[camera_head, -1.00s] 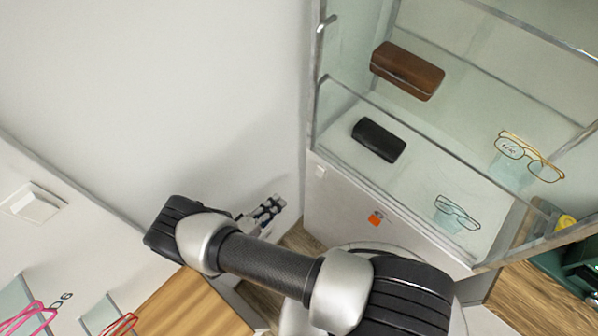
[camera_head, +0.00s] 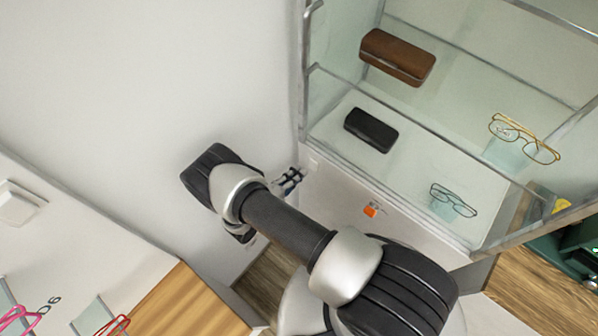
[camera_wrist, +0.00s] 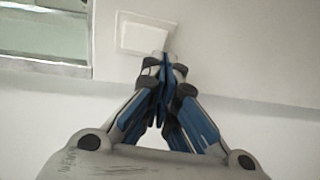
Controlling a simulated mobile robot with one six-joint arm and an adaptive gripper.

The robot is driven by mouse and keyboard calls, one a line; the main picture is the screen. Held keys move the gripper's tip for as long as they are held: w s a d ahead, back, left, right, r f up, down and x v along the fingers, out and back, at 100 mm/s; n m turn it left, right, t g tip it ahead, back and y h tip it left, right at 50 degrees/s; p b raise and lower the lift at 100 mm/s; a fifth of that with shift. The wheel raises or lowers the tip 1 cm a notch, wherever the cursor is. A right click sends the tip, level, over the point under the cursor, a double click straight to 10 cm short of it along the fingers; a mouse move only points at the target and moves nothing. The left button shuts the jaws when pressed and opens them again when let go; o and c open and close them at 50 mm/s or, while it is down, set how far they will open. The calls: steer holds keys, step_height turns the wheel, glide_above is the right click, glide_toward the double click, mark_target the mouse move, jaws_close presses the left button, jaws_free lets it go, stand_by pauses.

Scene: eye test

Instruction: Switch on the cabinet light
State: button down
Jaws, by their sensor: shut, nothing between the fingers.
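The glass cabinet (camera_head: 410,190) stands at the right in the head view, with a white panel below its shelves. A small white switch-like plate (camera_head: 314,163) is at the panel's upper left corner. In the wrist view a pale square plate (camera_wrist: 147,36) lies just beyond my fingertips. My gripper (camera_head: 291,178) is shut and empty, close to the left of that plate in the head view. In the wrist view my fingertips (camera_wrist: 163,62) overlap the plate's lower right edge; I cannot tell whether they touch it. I cannot tell whether the cabinet light is lit.
A brown case (camera_head: 397,57), a black case (camera_head: 371,130) and two pairs of glasses (camera_head: 524,138) are in the cabinet. An orange mark (camera_head: 371,211) is on its panel. Another white switch (camera_head: 18,204) is at far left. Pink glasses (camera_head: 22,315) are lower left.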

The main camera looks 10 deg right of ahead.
steer(key=shift+w+d, duration=0.35)
steer(key=shift+d, duration=0.1)
